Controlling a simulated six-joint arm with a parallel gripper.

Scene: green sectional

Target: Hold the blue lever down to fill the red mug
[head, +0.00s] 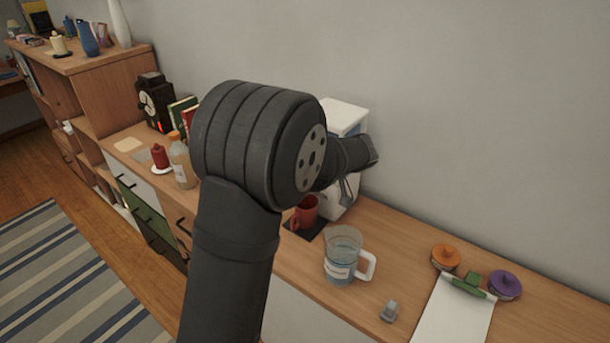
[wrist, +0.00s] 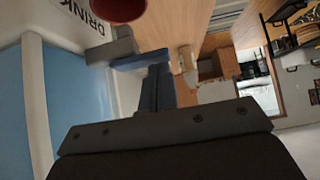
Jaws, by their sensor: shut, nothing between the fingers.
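The red mug (head: 306,210) stands on a dark mat at the foot of the white dispenser (head: 343,112), partly behind my arm. Part of the mug (wrist: 120,7) also shows at the top edge of the wrist view. The blue lever (wrist: 138,61) is in the wrist view, beside a grey block under the dispenser's "DRINK" lettering. In the head view my arm hides the lever. My gripper (wrist: 158,70) is shut and empty, its fingertips at the lever; whether they touch it I cannot tell. It also shows in front of the dispenser in the head view (head: 346,192).
A clear pitcher (head: 341,258) with a white handle stands on the counter right of the mug. A small grey object (head: 389,311), a clipboard (head: 455,315), and orange (head: 445,257) and purple (head: 505,284) lidded items lie further right. A bottle (head: 182,165) stands left of my arm.

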